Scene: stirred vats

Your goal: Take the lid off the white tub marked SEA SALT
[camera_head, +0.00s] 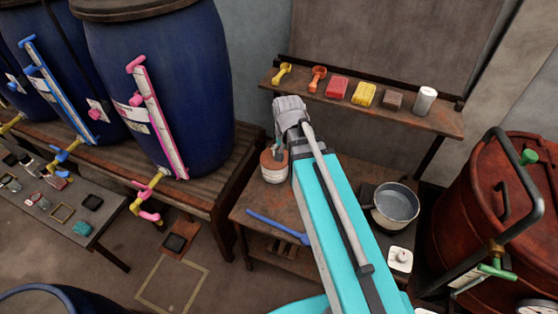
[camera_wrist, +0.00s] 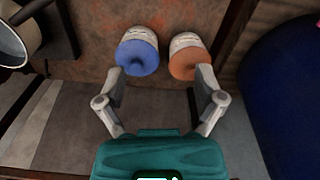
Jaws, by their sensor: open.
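Two white tubs stand side by side on the brown bench in the wrist view. One tub has a blue knobbed lid (camera_wrist: 137,57), the other an orange knobbed lid (camera_wrist: 186,64). Their labels are too small to read, so I cannot tell which is marked SEA SALT. The orange-lidded tub (camera_head: 274,174) also shows in the head view, just left of my arm; the blue-lidded one is hidden there. My gripper (camera_wrist: 160,82) is open and empty, its fingers spread on the near side of both tubs. It also shows in the head view (camera_head: 279,147), close to the orange lid.
A metal pot (camera_head: 395,206) stands on the right, with a white knobbed object (camera_head: 399,260) below it. A blue rod (camera_head: 278,227) lies at the bench's front. A shelf (camera_head: 445,122) with scoops and blocks is behind. A blue barrel (camera_head: 160,80) stands left, a red vat (camera_head: 490,200) right.

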